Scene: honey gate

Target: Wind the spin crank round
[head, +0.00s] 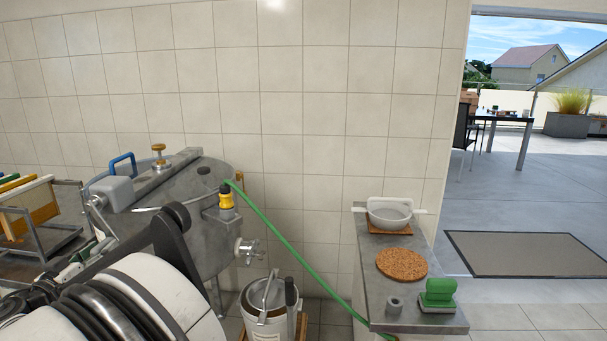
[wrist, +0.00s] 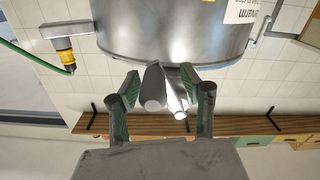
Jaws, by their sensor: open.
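The grey metal drum (head: 205,215) of the extractor stands against the tiled wall in the head view. Its curved side (wrist: 180,35) fills the top of the wrist view. My gripper (wrist: 160,80) is open, with its two green-padded fingers reaching toward the drum. A dull grey cylinder (wrist: 153,90), which looks like the crank's grip, lies between the fingers beside a shiny metal bar (wrist: 176,96). I cannot tell whether the fingers touch them. In the head view a thin metal rod (head: 146,209) shows at the drum's left side; my arm hides much of that area.
A blue handle (head: 122,163) and a brass knob (head: 158,148) top the drum. A green hose (head: 290,245) runs from it past a white bucket (head: 267,316). The grey bench (head: 400,285) carries a strainer (head: 389,213) and cork mat (head: 402,264). A frame rack (head: 45,240) stands left.

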